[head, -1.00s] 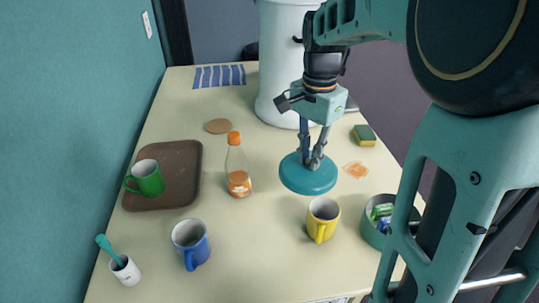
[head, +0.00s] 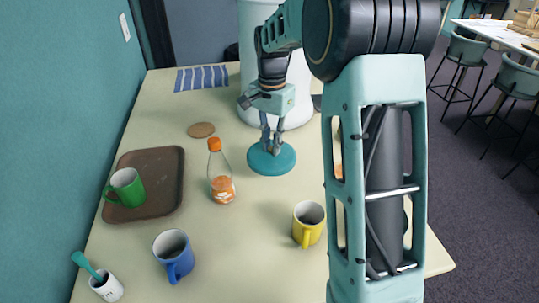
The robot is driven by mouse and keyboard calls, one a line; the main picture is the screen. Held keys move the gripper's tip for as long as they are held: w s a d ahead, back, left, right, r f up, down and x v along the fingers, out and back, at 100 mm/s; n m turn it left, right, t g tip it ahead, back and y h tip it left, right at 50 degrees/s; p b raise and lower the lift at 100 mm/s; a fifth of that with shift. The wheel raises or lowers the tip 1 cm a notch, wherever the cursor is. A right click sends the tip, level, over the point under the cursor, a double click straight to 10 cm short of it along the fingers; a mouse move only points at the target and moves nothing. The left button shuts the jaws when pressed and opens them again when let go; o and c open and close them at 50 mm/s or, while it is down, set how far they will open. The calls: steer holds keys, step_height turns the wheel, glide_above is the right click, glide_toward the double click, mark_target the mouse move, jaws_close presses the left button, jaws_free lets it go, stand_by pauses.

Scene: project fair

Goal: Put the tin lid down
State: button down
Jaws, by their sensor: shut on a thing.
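The tin lid (head: 258,163) is a round teal disc, held level over the middle of the table (head: 270,215), between the bottle and the white cylinder. My gripper (head: 271,150) points straight down and is shut on the top of the lid near its centre. I cannot tell whether the lid's underside touches the table. The open tin is hidden behind my arm.
An orange-capped bottle (head: 221,183) stands left of the lid, with a cork coaster (head: 201,130) behind it. A yellow mug (head: 308,226) and blue mug (head: 174,255) stand nearer. A brown tray (head: 160,167) holds a green mug (head: 127,188). A white cylinder (head: 247,70) stands behind.

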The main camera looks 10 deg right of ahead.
mark_target(270, 149)
steer(key=w+f, duration=0.4)
steer(key=f, duration=0.1)
steer(key=shift+d+f, duration=0.1)
steer(key=shift+d, duration=0.05)
steer(key=shift+w+f+p, duration=0.2)
steer(key=shift+f+p, duration=0.1)
steer(key=shift+f, duration=1.35)
steer(key=shift+f, duration=0.15)
steer(key=c, duration=1.9)
jaws_free()
step_height(270, 149, up, 12)
steer(key=shift+r, duration=0.2)
